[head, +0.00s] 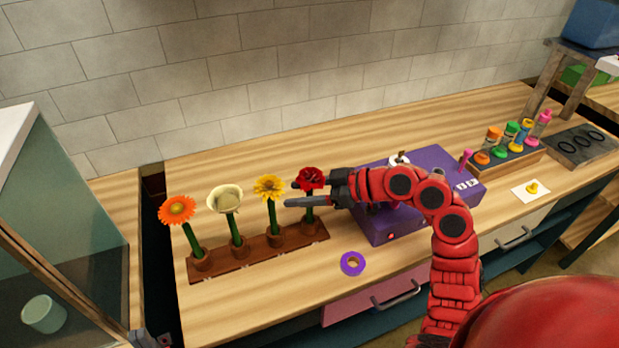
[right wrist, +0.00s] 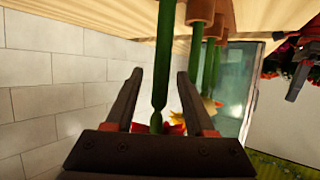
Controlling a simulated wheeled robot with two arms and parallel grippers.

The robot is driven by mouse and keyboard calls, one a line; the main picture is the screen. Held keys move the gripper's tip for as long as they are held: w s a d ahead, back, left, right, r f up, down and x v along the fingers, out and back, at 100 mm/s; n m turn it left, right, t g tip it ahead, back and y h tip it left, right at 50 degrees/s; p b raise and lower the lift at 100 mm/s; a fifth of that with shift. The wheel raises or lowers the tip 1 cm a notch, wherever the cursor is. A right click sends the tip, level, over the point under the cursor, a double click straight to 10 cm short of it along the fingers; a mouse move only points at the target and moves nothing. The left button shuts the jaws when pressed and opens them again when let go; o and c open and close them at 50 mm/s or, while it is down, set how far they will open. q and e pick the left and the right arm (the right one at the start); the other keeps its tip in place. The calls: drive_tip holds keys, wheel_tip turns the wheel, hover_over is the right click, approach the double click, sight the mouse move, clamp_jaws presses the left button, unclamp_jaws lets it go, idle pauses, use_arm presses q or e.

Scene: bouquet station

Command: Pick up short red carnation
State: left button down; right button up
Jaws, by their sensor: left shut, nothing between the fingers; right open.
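The red carnation (head: 309,179) stands upright in the right-hand hole of a brown wooden rack (head: 262,252). My right gripper (head: 292,194) is at its stem just below the bloom, with its fingers open. In the right wrist view, which appears upside down, the green stem (right wrist: 163,60) passes between the two open fingers (right wrist: 157,85). Part of the red bloom (right wrist: 172,129) shows beyond the gripper body, which hides the rest. My left gripper (head: 140,337) is shut and empty at the bottom left edge of the head view, mostly cut off.
An orange flower (head: 177,209), a cream flower (head: 225,199) and a yellow flower (head: 268,187) stand left of the carnation in the rack. A purple box (head: 395,232) lies under my right arm. A purple tape ring (head: 352,263) lies in front. The wall is behind.

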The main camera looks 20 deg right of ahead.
drive_tip(key=shift+w+a+f, duration=0.15)
drive_tip(key=shift+w+a, duration=0.05)
drive_tip(key=shift+a, duration=0.05)
clamp_jaws()
idle(0.4)
wheel_tip(320, 180, up, 17)
drive_tip(key=shift+r+b, duration=0.1)
drive_tip(key=shift+b, duration=1.15)
wheel_tip(320, 180, up, 8)
drive_tip(key=p, duration=0.1)
